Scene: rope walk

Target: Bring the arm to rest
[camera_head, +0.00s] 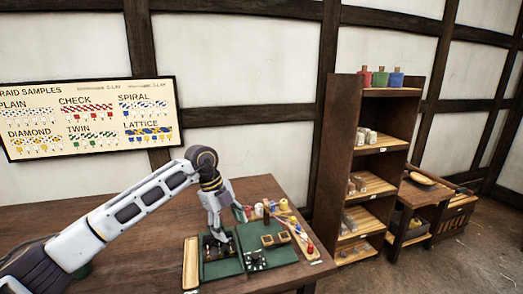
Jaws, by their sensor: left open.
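My left arm comes in from the lower left and bends down at the wrist over the wooden table (130,245). My left gripper (217,238) points down at the left part of a green board (225,268) near the table's right end. Its fingers are small and dark here, and they are open. I cannot tell whether they touch anything on the board. My right gripper is not in view.
Small coloured spools (284,205) and a wooden strip stand beside the board. A wooden shelf (345,155) with coloured jars on top stands to the right. A braid samples chart (88,118) hangs on the wall. The table's left part looks mostly clear.

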